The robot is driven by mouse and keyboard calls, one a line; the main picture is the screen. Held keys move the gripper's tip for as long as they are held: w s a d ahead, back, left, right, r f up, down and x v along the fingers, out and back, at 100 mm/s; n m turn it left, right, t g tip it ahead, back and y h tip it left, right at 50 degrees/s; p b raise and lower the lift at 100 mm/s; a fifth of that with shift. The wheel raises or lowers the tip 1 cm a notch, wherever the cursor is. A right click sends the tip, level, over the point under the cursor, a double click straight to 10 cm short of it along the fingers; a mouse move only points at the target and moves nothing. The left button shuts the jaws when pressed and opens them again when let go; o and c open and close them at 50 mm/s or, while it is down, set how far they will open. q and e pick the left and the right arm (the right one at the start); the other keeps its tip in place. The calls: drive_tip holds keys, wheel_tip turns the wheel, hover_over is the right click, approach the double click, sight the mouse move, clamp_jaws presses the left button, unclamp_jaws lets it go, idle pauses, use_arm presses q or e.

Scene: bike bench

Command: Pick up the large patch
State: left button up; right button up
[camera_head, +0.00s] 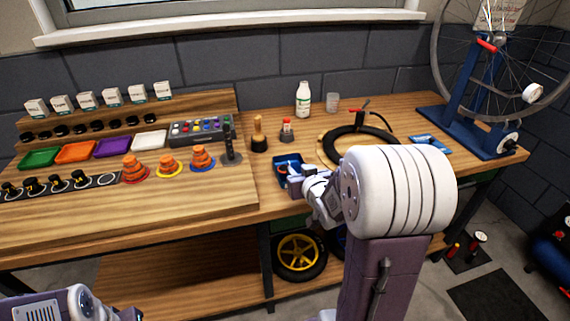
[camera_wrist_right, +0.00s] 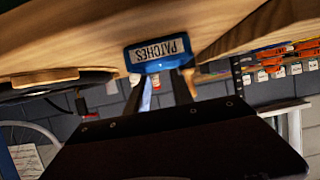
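A small blue tray (camera_head: 281,172) stands near the front edge of the bench. In the right wrist view its label reads PATCHES, upside down (camera_wrist_right: 157,50). My right gripper (camera_head: 297,172) is at this tray, with its fingertips at or over the right part of it. In the right wrist view the two dark fingers (camera_wrist_right: 160,92) stand apart with a gap between them, pointing toward the tray. I cannot make out the large patch; the tray's inside is small and partly hidden by my gripper.
A wooden-handled tool (camera_head: 258,140) and a small red-capped bottle (camera_head: 287,131) stand behind the tray. A black tire (camera_head: 375,132) lies to the right. A raised wooden board with orange cones (camera_head: 168,165) is to the left. A white bottle (camera_head: 303,101) stands farther back.

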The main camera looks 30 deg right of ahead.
sight(291, 165)
drive_tip(key=shift+x, duration=1.2)
drive_tip(key=x, duration=0.5)
drive_tip(key=shift+w+f, duration=0.25)
drive_tip(key=shift+f, duration=0.05)
drive_tip(key=shift+s+r, duration=0.1)
drive_tip(key=shift+c, duration=1.2)
clamp_jaws()
